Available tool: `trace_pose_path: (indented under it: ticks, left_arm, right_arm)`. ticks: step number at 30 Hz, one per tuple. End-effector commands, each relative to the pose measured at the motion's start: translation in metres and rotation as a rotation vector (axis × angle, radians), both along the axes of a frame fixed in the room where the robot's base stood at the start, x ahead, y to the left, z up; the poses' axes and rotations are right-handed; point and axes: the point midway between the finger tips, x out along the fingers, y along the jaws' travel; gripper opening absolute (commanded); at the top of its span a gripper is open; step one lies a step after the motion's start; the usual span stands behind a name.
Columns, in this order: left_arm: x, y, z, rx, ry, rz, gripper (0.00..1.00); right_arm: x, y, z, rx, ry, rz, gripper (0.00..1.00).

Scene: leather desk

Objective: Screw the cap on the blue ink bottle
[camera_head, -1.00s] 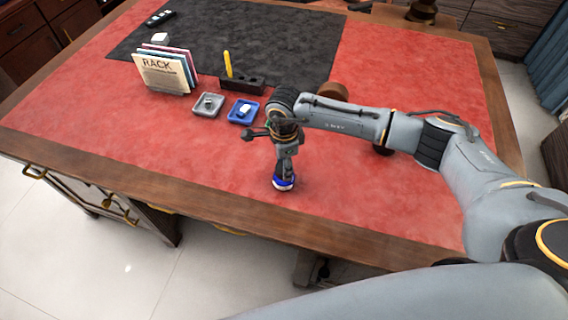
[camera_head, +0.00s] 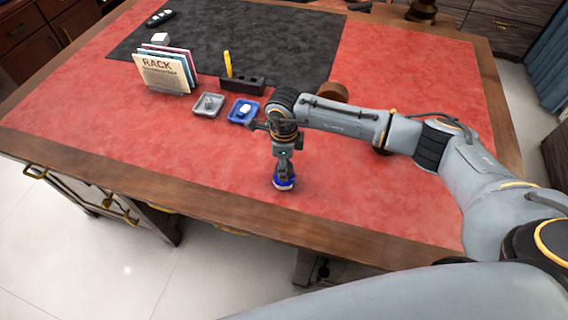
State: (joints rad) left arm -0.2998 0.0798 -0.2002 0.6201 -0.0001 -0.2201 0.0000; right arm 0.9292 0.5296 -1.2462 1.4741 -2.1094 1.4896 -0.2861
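The blue ink bottle (camera_head: 284,184) stands on the red desk top, near its front edge. Only its lower part shows, blue with a pale band at the base. My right gripper (camera_head: 284,172) points straight down at the top of the bottle, and its fingers cover the bottle's upper part. No cap shows apart from the gripper; whether one is between the fingers or on the bottle is hidden. The fingers are too small and dark to tell whether they are shut. My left gripper is not in view.
A grey tray (camera_head: 196,109) and a blue tray (camera_head: 235,118) with small items lie behind and left. A rack of folders (camera_head: 163,75), a black pen holder (camera_head: 256,86) and a brown round object (camera_head: 332,91) stand farther back. The desk's front left is clear.

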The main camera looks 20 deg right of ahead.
Motion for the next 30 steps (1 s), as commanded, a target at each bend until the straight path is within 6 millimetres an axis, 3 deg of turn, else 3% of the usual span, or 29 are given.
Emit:
trace_pose_path:
  ticks: [9, 19, 30]
  left_arm:
    - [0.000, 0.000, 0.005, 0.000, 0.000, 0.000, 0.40]
    - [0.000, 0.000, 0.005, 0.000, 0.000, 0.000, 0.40]
    - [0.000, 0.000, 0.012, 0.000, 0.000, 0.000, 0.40]
  right_arm:
    - [-0.002, 0.000, -0.001, -0.001, 0.005, -0.317, 0.14]
    - [-0.002, 0.000, -0.002, -0.001, 0.004, -0.348, 0.14]
    - [-0.001, 0.000, -0.002, -0.001, 0.004, -0.683, 0.14]
